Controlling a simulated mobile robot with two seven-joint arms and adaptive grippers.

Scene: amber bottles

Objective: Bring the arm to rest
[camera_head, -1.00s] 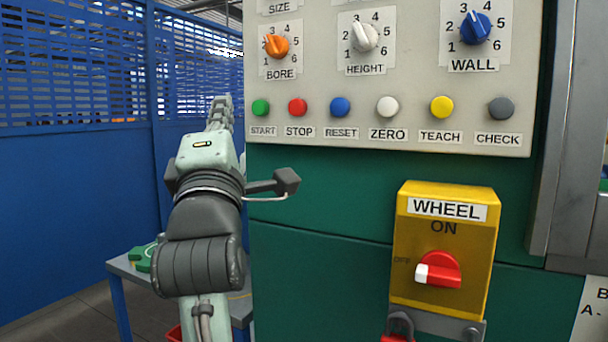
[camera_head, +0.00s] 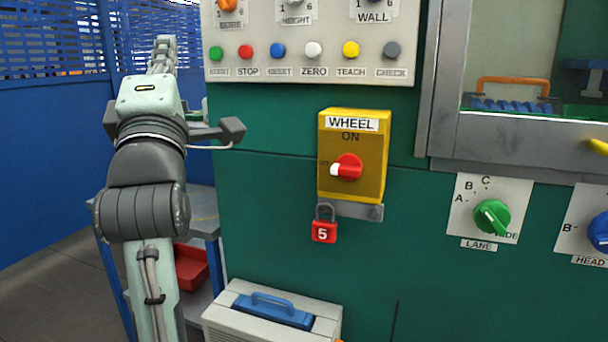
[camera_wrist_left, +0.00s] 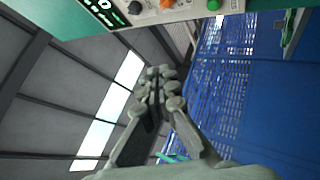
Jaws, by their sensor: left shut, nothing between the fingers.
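My left gripper (camera_head: 163,55) is raised at the left of the panel, fingers pointing up and away. In the left wrist view the fingers (camera_wrist_left: 158,92) are together and empty. The gripper is apart from the panel and its buttons. My right gripper does not show.
The green machine carries a button panel (camera_head: 310,45), a yellow WHEEL switch box (camera_head: 352,185) and a red padlock (camera_head: 324,231). A LANE knob (camera_head: 492,216) is at the right. A grey case (camera_head: 265,318) stands below. A blue fence (camera_head: 50,140) is behind my arm.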

